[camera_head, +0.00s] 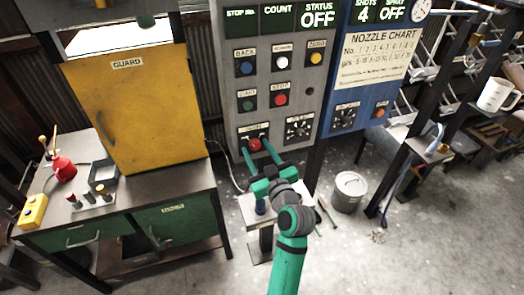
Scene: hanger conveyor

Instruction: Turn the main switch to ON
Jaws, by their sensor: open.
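The main switch (255,145) is a red knob low on the left of the grey control panel (265,25). Its label plate is partly visible just above it. My gripper (260,149) is open, with one teal finger on each side of the red knob. I cannot tell whether the fingers touch it. The status display (317,14) at the top of the panel reads OFF. The knob's pointing direction is too small to make out.
Above the switch are several push buttons, including a red one (280,100). A black dial (299,128) sits close right of my gripper. A blue panel (360,75) adjoins on the right. A yellow guard (130,105) stands at left. A bucket (348,192) is on the floor.

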